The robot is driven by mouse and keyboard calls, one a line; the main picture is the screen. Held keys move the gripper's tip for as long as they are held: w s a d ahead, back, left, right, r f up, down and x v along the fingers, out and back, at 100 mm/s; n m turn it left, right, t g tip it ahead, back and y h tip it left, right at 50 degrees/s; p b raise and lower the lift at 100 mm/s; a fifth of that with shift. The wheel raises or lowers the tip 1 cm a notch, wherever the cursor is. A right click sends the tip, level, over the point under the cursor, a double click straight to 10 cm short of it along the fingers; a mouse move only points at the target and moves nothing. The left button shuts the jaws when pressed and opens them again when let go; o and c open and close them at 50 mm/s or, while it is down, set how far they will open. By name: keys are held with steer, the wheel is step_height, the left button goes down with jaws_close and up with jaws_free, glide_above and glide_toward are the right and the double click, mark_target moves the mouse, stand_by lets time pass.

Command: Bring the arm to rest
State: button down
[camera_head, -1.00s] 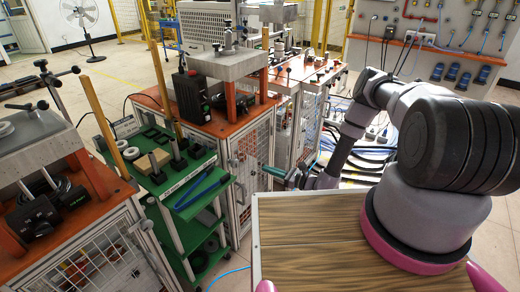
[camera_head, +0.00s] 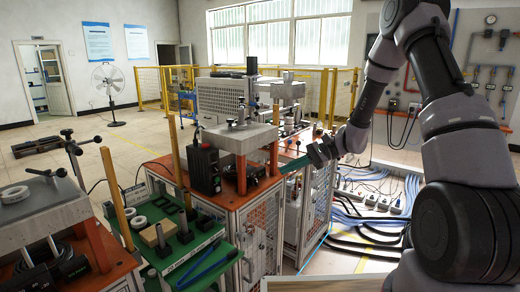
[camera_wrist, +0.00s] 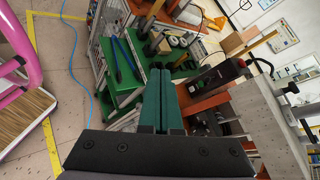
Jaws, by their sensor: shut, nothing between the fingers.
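My arm stands raised on the right of the head view, bent over at the elbow, with its forearm coming down toward the middle. My gripper (camera_head: 287,168) is at the end of it, pointing left, in front of the orange-topped cabinet's right end. In the wrist view my gripper's two dark green fingers (camera_wrist: 160,74) lie together with nothing between them. Beyond them, in that view, are the green shelf cart and the cabinet; I cannot tell the exact gap to them.
The orange-topped cabinet (camera_head: 262,187) carries a black box (camera_head: 203,168) and a grey press block (camera_head: 240,138). A green cart (camera_head: 203,240) with blue-handled tools stands left of it. Cables and power strips (camera_head: 375,195) lie on the floor at right. Open floor lies at back left.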

steer(key=s+d+r+n+t+h, duration=0.2)
steer(key=s+d+r+t+h, duration=0.1)
steer(key=s+d+r, duration=0.2)
steer(key=s+d+r+n+t+h, duration=0.2)
steer(key=s+d+r+t+h, duration=0.1)
steer(key=s+r, duration=0.6)
steer(key=s+d+r+n+t+h, duration=0.1)
steer(key=s+d+r+t+h, duration=0.2)
steer(key=r, duration=0.9)
steer(key=s+d+h, duration=0.2)
steer(key=s+d, duration=0.2)
steer(key=shift+s+d+n, duration=0.25)
steer(key=shift+d+n, duration=0.05)
steer(key=shift+n, duration=0.1)
steer(key=shift+r, duration=0.1)
